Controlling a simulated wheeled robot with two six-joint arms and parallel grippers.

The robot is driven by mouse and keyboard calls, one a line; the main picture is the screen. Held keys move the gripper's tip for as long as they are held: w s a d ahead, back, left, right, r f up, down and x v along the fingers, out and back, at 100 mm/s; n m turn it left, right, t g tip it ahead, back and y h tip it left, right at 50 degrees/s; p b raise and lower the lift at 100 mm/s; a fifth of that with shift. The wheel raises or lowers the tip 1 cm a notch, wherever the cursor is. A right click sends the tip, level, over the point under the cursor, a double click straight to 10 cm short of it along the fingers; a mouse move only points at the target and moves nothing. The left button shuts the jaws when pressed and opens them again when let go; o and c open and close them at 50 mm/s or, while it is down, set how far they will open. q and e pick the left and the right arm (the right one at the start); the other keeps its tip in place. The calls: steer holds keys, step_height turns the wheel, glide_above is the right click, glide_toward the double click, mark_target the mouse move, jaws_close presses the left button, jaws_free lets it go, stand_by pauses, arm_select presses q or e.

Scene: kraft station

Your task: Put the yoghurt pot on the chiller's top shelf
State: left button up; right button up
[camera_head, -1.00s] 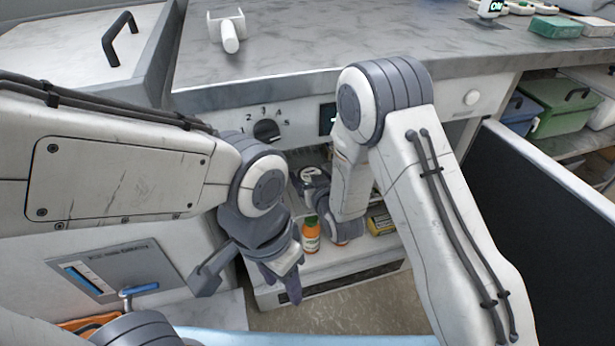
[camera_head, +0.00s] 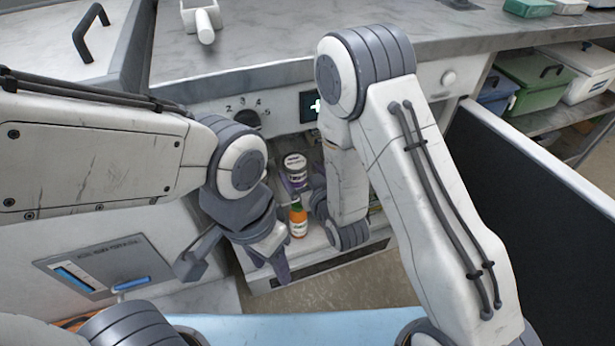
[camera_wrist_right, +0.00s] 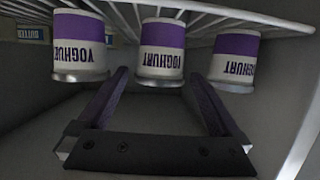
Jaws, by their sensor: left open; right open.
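In the right wrist view, which is upside down, three white and purple yoghurt pots stand in a row on a wire shelf (camera_wrist_right: 215,20): a left pot (camera_wrist_right: 80,45), a middle pot (camera_wrist_right: 161,48) and a right pot (camera_wrist_right: 235,58). My right gripper (camera_wrist_right: 160,75) is open, its fingertips either side of the middle pot's lid end; I cannot tell whether they touch it. My left gripper (camera_head: 234,268) is open and empty before the chiller.
An orange bottle (camera_head: 298,218) stands lower in the chiller. Butter packs (camera_wrist_right: 32,31) sit beyond the pots. The open chiller door (camera_head: 530,190) is at the right. A worktop (camera_head: 260,45) lies above, and a green crate (camera_head: 535,82) is on a side shelf.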

steer(key=shift+r+p+v, duration=0.1)
steer(key=shift+p+v, duration=0.85)
steer(key=shift+p, duration=0.55)
steer(key=shift+r+p+v, duration=0.15)
steer(key=shift+p+v, duration=0.85)
steer(key=shift+p, duration=0.45)
steer(key=shift+s+d+p, duration=0.1)
steer(key=shift+s+p, duration=0.15)
steer(key=shift+p, duration=0.3)
steer(key=shift+w+a, duration=0.1)
steer(key=shift+a, duration=0.1)
steer(key=s+a+r+n+g+h, duration=0.1)
steer(key=s+a+r+g, duration=0.35)
steer(key=r+g, duration=0.2)
steer(key=s+d+r+g+h, duration=0.1)
steer(key=s+d+r+g, duration=0.1)
steer(key=s, duration=0.4)
steer(key=s+d+r+n+g+h, duration=0.1)
steer(key=s+d+r+g, duration=0.1)
steer(key=s, duration=0.5)
steer(key=s+d+r+n+g+h, duration=0.1)
steer(key=s+d+r+g, duration=0.2)
steer(key=s+r, duration=0.3)
steer(key=shift+s+d, duration=0.35)
steer(key=shift+s, duration=0.15)
steer(key=shift+r, duration=0.2)
